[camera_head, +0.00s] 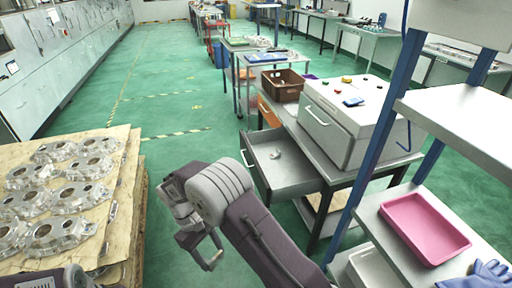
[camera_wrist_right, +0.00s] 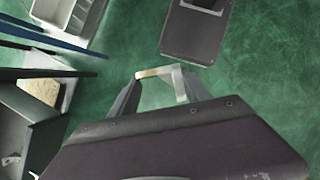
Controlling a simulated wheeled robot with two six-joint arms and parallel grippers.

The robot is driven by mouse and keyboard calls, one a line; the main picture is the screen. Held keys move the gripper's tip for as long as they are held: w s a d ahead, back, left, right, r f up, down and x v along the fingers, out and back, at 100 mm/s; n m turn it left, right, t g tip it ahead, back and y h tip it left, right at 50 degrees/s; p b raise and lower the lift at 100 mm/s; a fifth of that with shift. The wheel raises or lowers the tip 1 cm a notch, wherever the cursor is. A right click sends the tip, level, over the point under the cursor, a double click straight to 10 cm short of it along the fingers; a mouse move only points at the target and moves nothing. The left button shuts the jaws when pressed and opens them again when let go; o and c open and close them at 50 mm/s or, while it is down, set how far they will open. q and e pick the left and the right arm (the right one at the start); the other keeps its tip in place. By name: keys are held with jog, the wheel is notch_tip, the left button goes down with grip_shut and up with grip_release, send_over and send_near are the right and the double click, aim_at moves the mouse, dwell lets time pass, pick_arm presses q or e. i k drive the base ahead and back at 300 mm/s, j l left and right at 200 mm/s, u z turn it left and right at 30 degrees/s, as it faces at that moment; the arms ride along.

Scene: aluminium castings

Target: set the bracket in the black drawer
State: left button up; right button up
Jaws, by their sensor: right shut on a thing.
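My right gripper (camera_head: 213,258) is shut on a small pale metal bracket and hangs over the green floor, left of the drawer and apart from it. In the right wrist view, the bracket (camera_wrist_right: 165,73) spans between the two fingertips. The drawer (camera_head: 289,182) under the grey bench is pulled open; it looks grey, with a dark front and a pale handle. A small pale part (camera_head: 277,154) lies inside it. The drawer's edge also shows at the lower left of the right wrist view (camera_wrist_right: 45,138). Only a bit of my left arm shows at the bottom left; its gripper is not visible.
A pallet (camera_head: 118,205) with several aluminium castings stands at the left. A white box (camera_head: 340,125) and a brown crate (camera_head: 283,88) sit on the bench. A blue-posted rack with a pink tray (camera_head: 425,228) and blue glove (camera_head: 487,274) stands at right. Floor between pallet and drawer is open.

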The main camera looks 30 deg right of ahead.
aim_at(288, 180)
jog(key=i+j+z, duration=0.2)
jog(key=i, duration=0.3)
jog(key=i+j+z, duration=0.2)
jog(key=i, duration=0.3)
jog(key=i+j+z, duration=0.25)
jog(key=i, duration=0.25)
jog(key=i+j+z, duration=0.15)
jog(key=i+z, duration=0.3)
jog(key=i+j+z, duration=0.2)
jog(key=z, duration=0.2)
jog(key=i+j+z, duration=0.3)
jog(key=j+z, duration=0.15)
jog(key=i+j+z, duration=0.2)
jog(key=j+z, duration=0.2)
jog(key=i+j+z, duration=0.1)
jog(key=j+z, duration=0.35)
jog(key=j, duration=0.4)
jog(key=i+z, duration=0.05)
jog(key=i, duration=0.05)
